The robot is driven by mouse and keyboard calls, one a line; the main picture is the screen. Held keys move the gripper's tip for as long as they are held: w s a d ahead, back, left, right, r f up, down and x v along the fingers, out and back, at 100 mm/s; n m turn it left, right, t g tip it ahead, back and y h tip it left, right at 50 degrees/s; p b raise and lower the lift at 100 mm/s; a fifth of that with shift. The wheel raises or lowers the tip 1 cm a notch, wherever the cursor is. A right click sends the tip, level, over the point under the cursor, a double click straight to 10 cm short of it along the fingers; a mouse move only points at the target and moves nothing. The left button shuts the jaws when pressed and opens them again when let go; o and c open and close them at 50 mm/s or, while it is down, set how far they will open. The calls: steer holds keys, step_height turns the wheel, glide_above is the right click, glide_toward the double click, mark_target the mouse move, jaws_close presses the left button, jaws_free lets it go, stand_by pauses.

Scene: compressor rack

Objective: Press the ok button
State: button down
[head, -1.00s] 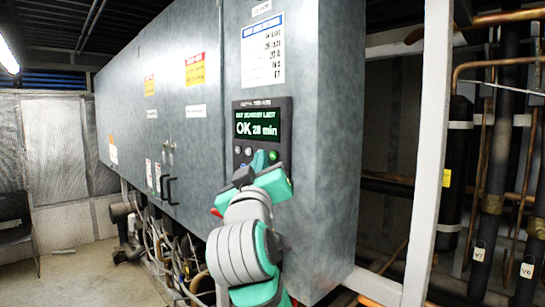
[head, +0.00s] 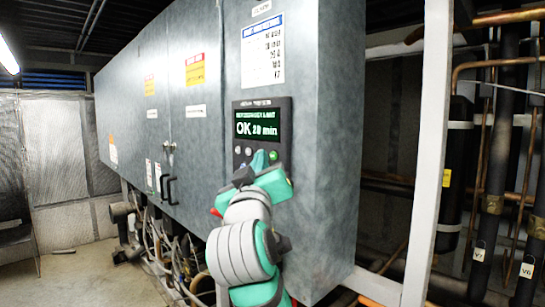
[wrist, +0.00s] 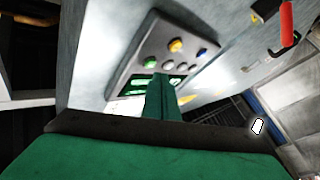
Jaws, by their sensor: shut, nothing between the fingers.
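The control panel (head: 284,118) is a dark box on the grey cabinet's front, with a lit green screen (head: 257,124) reading "OK 20 min". Grey buttons (head: 248,150) and a green button (head: 289,154) show below the screen in the head view. In the wrist view the panel has a green button (wrist: 154,29), a yellow one (wrist: 176,45), a blue one (wrist: 202,52) and pale ones (wrist: 168,65). Button labels are unreadable. My gripper (head: 262,158) is shut and empty, its green fingertips (wrist: 162,84) in front of the panel's lower part. Contact cannot be told; the fingers hide part of the panel.
The grey cabinet (head: 210,130) has dark handles (head: 168,187) left of the panel. Pipes and hoses (head: 165,245) lie beneath it. A white upright post (head: 430,150) and copper and black pipes (head: 490,180) stand at the right. Floor (head: 80,280) is open at the left.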

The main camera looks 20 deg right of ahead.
steer(key=shift+d, duration=0.1)
steer(key=shift+w+d, duration=0.15)
steer(key=shift+d, duration=0.15)
steer(key=shift+w+d, duration=0.15)
steer(key=shift+d, duration=0.25)
stand_by(1.2)
steer(key=shift+a, duration=0.2)
steer(key=shift+s+a, duration=0.3)
steer(key=shift+a, duration=0.25)
steer(key=shift+a, duration=0.1)
steer(key=a, duration=0.1)
steer(key=s+a, duration=0.1)
steer(key=a, duration=0.2)
steer(key=shift+s+a, duration=0.3)
steer(key=shift+s, duration=0.05)
stand_by(0.6)
